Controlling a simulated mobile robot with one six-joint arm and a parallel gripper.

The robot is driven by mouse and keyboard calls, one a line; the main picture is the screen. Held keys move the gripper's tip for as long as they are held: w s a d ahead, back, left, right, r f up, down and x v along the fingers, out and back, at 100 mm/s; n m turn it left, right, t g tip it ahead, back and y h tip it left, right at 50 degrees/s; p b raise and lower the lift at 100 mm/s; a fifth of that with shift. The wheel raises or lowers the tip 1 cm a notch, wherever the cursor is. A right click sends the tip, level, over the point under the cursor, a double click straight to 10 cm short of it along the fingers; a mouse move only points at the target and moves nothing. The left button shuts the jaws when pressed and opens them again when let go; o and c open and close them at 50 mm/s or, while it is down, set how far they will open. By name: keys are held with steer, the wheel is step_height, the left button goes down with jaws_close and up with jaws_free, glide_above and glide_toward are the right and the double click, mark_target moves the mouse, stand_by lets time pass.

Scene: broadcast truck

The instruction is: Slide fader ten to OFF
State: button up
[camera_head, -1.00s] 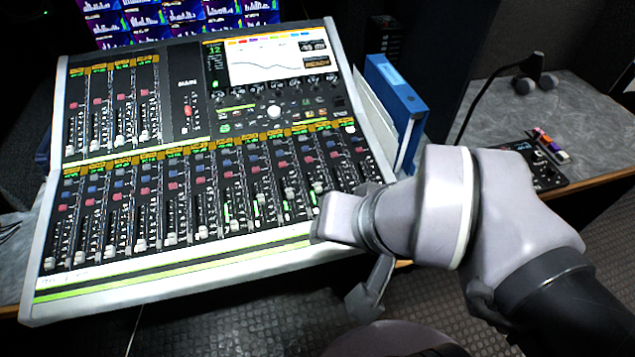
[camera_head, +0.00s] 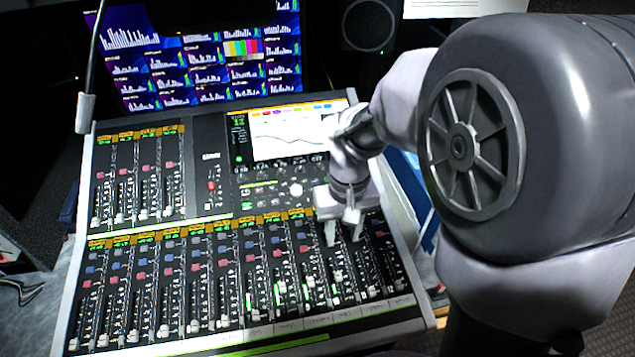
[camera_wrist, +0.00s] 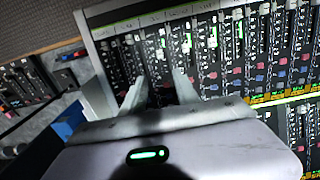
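The mixing console (camera_head: 225,345) has a lower row of fader strips. The tenth fader, counted from the left, seems to be the light cap (camera_head: 336,300) low in its slot; the strip numbers are too small to read. My gripper (camera_head: 344,238) is over the right part of this row, pointing down, its two fingers apart around a strip near the tenth. Nothing shows between the fingers. In the wrist view my gripper (camera_wrist: 160,80) is also open, with fader caps beyond its tips. I cannot tell whether the tips touch the panel.
An upper fader bank (camera_head: 137,185) is at the left and a screen (camera_head: 285,130) at the back. A blue binder (camera_head: 412,190) stands right of the console, partly hidden by my arm. Neighbouring fader caps lie close on both sides of my fingers.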

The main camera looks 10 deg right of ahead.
mark_target(339, 275)
steer(key=f+b, duration=0.2)
steer(key=f, duration=0.3)
steer(key=f+b, duration=0.2)
steer(key=f, duration=0.4)
steer(key=f+b, duration=0.2)
steer(key=f, duration=0.3)
steer(key=shift+s+f+b, duration=0.2)
steer(key=shift+s+b, duration=0.1)
steer(key=shift+b, duration=0.1)
jaws_close()
